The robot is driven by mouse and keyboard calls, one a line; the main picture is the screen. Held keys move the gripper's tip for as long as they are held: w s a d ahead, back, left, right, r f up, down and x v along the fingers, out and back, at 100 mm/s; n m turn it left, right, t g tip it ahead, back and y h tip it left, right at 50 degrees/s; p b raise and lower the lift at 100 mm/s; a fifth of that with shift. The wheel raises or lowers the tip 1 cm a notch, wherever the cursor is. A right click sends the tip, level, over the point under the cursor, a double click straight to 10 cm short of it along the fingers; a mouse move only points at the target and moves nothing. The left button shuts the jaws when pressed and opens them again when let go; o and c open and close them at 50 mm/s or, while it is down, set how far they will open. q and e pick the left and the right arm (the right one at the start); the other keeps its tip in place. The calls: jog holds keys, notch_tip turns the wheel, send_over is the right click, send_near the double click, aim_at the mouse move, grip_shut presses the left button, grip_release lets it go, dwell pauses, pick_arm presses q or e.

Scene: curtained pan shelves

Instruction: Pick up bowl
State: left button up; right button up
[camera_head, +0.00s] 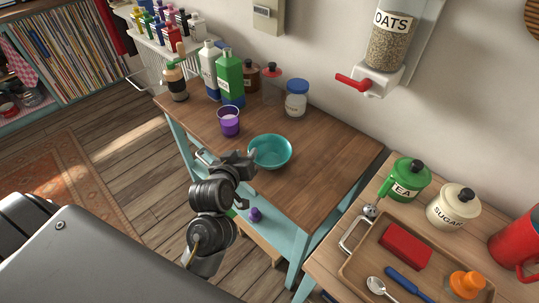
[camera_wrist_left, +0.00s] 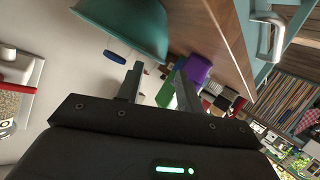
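The teal bowl (camera_head: 270,152) sits upright on the small wooden-topped table, near its front left edge. My left gripper (camera_head: 250,156) is at the bowl's left side, close to its rim; whether it touches is unclear. In the left wrist view the two fingers of the left gripper (camera_wrist_left: 157,68) stand apart with nothing held between them. My right gripper is in neither view.
A purple cup (camera_head: 229,121) stands just behind the gripper. Green bottle (camera_head: 230,78), white bottle (camera_head: 209,68) and blue-lidded jar (camera_head: 296,99) stand farther back. The tabletop (camera_head: 325,160) right of the bowl is clear. A wooden tray (camera_head: 352,270) with a red block sits on the right counter.

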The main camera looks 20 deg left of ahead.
aim_at(251, 148)
pick_arm(q)
jog(key=x, duration=0.5)
jog(key=shift+f, duration=0.1)
jog(key=shift+d, duration=0.1)
jog(key=shift+c, duration=0.3)
grip_shut()
